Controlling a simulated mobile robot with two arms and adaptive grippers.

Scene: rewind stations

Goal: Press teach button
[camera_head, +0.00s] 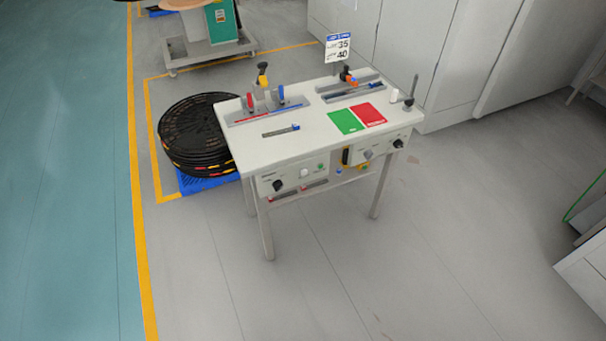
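A white work table (300,142) stands a short way ahead, near the picture's middle. Its front carries a left control panel (290,177) with a black knob (278,186), a white round button (304,173) and a small green button (320,167). A right control panel (378,149) has a grey knob (368,154) and a black knob (398,143). The labels are too small to read, so I cannot tell which one is the teach button. Neither of my grippers is in view.
Black reels (195,135) are stacked on a blue pallet (208,183) left of the table. Green (345,121) and red (368,114) cards lie on the tabletop. Grey cabinets (455,50) stand behind. The floor (330,270) before the table is clear.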

